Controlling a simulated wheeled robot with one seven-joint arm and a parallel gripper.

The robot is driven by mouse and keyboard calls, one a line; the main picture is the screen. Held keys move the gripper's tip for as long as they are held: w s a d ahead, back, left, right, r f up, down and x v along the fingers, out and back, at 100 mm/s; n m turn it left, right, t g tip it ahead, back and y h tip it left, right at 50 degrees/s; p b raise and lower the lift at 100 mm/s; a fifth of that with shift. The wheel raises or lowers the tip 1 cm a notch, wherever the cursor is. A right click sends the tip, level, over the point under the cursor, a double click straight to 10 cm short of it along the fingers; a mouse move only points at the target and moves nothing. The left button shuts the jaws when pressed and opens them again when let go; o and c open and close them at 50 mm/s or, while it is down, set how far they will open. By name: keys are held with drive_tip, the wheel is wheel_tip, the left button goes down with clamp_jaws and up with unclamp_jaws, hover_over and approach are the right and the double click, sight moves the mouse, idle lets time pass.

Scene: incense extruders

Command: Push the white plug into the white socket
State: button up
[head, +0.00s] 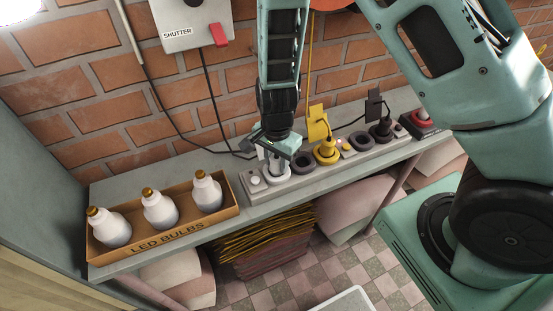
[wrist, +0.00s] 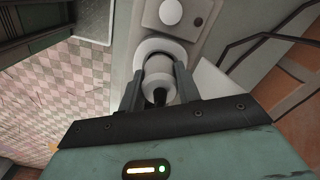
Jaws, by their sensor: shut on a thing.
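My gripper (head: 276,152) points down over the left part of the grey power strip (head: 300,177). In the wrist view its two fingers (wrist: 158,88) are shut on the sides of the white plug (wrist: 158,70), whose dark cord end faces the camera. In the head view the white plug (head: 275,163) shows only partly below the gripper. The white socket (head: 280,178) is a round ring under the plug, and its rim shows beyond the plug in the wrist view (wrist: 158,45). The plug lines up with the ring; how deep it sits is hidden.
A box of LED bulbs (head: 165,238) stands left. A brick wall (head: 110,110) is behind.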

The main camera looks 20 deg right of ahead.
sight(277, 157)
drive_tip(key=shift+f, duration=0.2)
drive_tip(key=o, duration=1.1)
drive_tip(key=shift+c, duration=0.2)
wheel_tip(277, 157, up, 17)
drive_tip(key=p, duration=0.1)
drive_tip(key=shift+r, duration=0.15)
drive_tip(key=s+a+r+n, duration=0.3)
drive_tip(key=s+n, duration=0.7)
drive_tip(key=s+a+r+n, duration=0.3)
drive_tip(key=s+n, duration=0.6)
drive_tip(key=s, duration=0.1)
drive_tip(key=shift+a+r+n+y, duration=0.15)
drive_tip(key=shift+r+n+y, duration=0.15)
drive_tip(key=shift+n, duration=0.1)
